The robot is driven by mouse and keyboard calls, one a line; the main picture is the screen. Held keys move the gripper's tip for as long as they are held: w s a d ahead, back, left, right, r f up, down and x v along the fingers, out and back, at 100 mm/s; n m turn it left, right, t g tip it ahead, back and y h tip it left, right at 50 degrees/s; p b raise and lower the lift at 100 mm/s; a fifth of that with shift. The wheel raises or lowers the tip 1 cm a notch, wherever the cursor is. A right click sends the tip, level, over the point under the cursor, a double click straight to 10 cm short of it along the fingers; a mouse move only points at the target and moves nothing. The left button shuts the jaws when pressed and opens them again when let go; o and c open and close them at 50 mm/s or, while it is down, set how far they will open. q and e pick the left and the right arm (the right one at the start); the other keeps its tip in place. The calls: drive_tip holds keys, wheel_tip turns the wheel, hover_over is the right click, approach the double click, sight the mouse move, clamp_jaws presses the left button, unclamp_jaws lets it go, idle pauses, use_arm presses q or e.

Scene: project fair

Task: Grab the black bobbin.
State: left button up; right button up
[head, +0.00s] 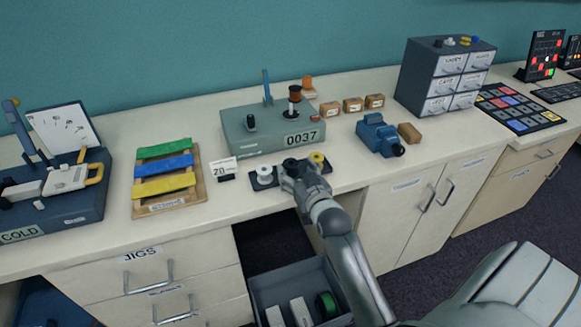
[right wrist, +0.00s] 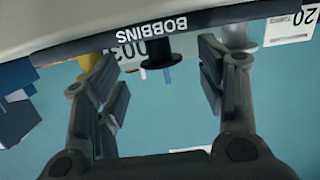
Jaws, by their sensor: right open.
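The black bobbin (head: 290,163) stands on a dark bobbin tray (head: 327,168) near the counter's front edge, partly hidden behind my right gripper (head: 303,178) in the head view. In the right wrist view, which looks upside down, the black bobbin (right wrist: 159,52) appears between the two spread fingers of the right gripper (right wrist: 160,85), with a gap on each side. The gripper is open and empty. A white bobbin (head: 264,174) stands left of the black one, and a yellow bobbin (head: 317,158) stands right of it. My left gripper is not in view.
Behind the tray is a grey-green machine (head: 265,134) marked 0037. A price-like card (head: 222,167) stands to the left, beside a rack of coloured strips (head: 165,175). A blue device (head: 379,135) sits to the right. Below, an open drawer (head: 262,287) juts out.

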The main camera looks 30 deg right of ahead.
sight(294, 168)
drive_tip(key=x, duration=0.4)
drive_tip(key=shift+w+d+f+p, duration=0.1)
drive_tip(key=shift+w+p, duration=0.3)
drive_tip(key=c, duration=0.9)
